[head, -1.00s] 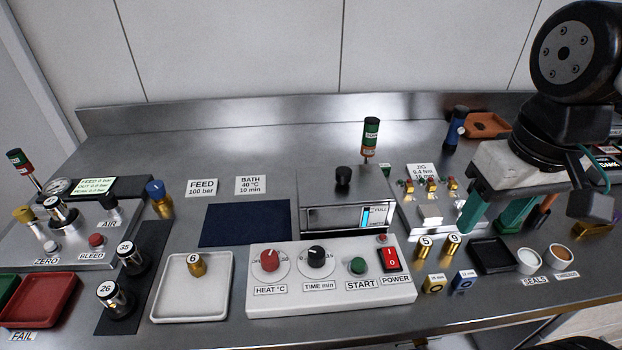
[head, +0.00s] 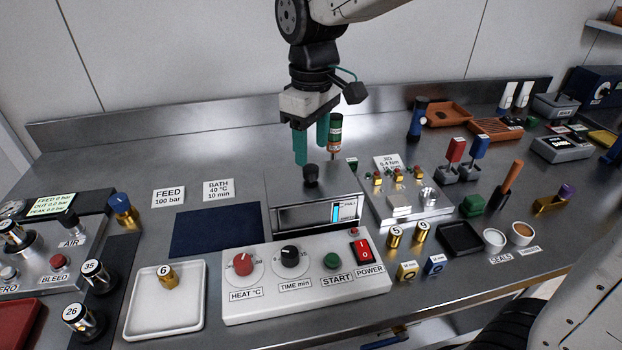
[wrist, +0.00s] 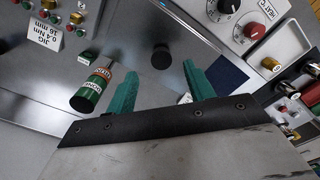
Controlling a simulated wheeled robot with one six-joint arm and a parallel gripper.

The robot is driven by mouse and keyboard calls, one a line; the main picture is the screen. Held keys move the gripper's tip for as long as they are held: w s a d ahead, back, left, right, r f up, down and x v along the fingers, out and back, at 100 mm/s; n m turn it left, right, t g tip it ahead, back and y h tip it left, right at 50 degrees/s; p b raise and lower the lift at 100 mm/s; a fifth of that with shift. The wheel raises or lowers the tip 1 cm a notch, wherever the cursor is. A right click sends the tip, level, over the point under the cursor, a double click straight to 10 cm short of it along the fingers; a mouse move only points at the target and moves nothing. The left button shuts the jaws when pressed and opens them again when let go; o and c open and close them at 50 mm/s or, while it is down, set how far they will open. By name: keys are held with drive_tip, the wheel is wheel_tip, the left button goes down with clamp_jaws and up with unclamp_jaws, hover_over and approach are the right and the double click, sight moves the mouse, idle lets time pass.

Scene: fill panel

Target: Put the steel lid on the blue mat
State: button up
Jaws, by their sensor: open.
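The steel lid (head: 290,182) with its black knob (head: 310,174) sits on top of the steel bath box (head: 318,216) behind the control panel. The knob also shows in the wrist view (wrist: 161,56), between my finger lines and beyond their tips. The blue mat (head: 215,232) lies flat and empty on the bench to the left of the box. My gripper (head: 311,148), with green fingers, is open and empty above the lid, pointing down. In the wrist view its two fingers (wrist: 157,82) stand apart. Part of the mat (wrist: 229,75) shows beyond the right finger.
The white control panel (head: 305,277) is in front. A white tray (head: 196,328) holds a brass cylinder. The jig (head: 412,204) stands right. The bench behind the mat is mostly clear.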

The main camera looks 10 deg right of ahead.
sight(311, 168)
wheel_tip(311, 168, down, 5)
drive_tip(key=shift+a+r, duration=0.1)
drive_tip(key=shift+a, duration=0.05)
drive_tip(key=c, duration=1.1)
clamp_jaws()
drive_tip(key=shift+r, duration=0.15)
